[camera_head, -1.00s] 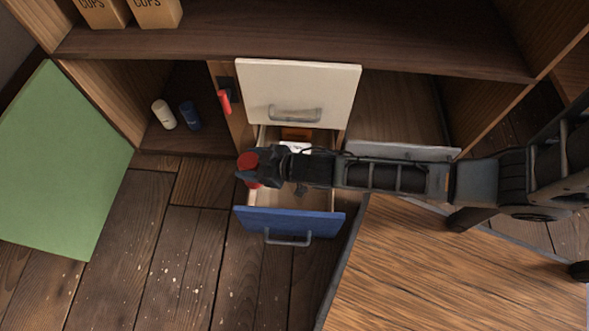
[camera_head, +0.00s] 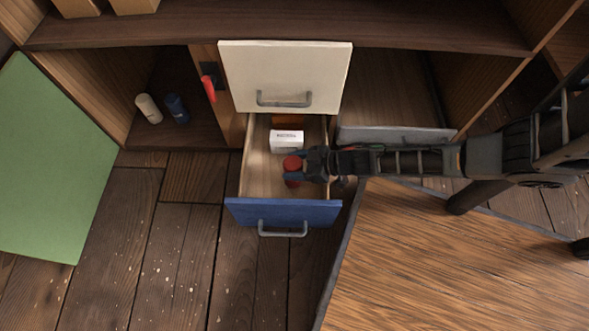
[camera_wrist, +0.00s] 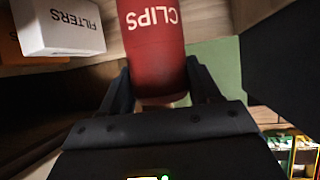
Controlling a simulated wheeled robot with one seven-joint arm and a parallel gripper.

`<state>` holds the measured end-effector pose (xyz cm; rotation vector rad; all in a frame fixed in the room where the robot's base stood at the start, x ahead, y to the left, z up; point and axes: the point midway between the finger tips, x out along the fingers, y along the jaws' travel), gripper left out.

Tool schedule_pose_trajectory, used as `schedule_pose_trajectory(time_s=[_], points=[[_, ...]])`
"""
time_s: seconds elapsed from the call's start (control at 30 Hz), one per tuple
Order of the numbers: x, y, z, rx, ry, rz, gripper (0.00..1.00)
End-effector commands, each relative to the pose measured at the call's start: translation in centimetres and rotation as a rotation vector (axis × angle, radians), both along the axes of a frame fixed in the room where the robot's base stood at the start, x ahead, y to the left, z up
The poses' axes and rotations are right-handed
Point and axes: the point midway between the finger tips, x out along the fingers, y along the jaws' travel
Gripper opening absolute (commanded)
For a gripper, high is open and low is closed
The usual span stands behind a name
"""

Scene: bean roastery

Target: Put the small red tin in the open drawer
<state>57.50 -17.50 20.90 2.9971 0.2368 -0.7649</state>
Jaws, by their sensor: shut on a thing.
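The small red tin (camera_head: 292,164) is held in my gripper (camera_head: 294,169), over the open drawer with the blue front (camera_head: 283,212). In the wrist view the red tin (camera_wrist: 152,40) reads "CLIPS" and sits between the two dark fingers of my gripper (camera_wrist: 160,88). The drawer is pulled out below a closed cream drawer. A white "FILTERS" box (camera_head: 286,140) lies in the drawer behind the tin; it also shows in the wrist view (camera_wrist: 60,28). An orange thing (camera_head: 290,119) is farther back. I cannot tell whether the tin touches the drawer floor.
The cream drawer front (camera_head: 284,76) stands above the open drawer. A green panel (camera_head: 48,165) is at left. A white bottle (camera_head: 149,108) and a blue one (camera_head: 177,108) stand in the left compartment. A wooden tabletop (camera_head: 455,265) fills the lower right.

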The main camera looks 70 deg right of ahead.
Motion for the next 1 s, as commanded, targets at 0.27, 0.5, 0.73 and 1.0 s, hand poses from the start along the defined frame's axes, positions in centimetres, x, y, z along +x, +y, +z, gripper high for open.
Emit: schedule_pose_trajectory(time_s=[0.27, 0.5, 0.73, 1.0], points=[[0.1, 0.0, -3.2, 0.001, -0.001, -0.001, 0.22], [0.0, 0.0, -3.1, 0.0, -0.001, 0.0, 0.22], [0.0, 0.0, -3.3, 0.0, 0.0, 0.0, 0.75], [0.0, 0.0, -3.3, 0.0, 0.0, 0.0, 0.9]])
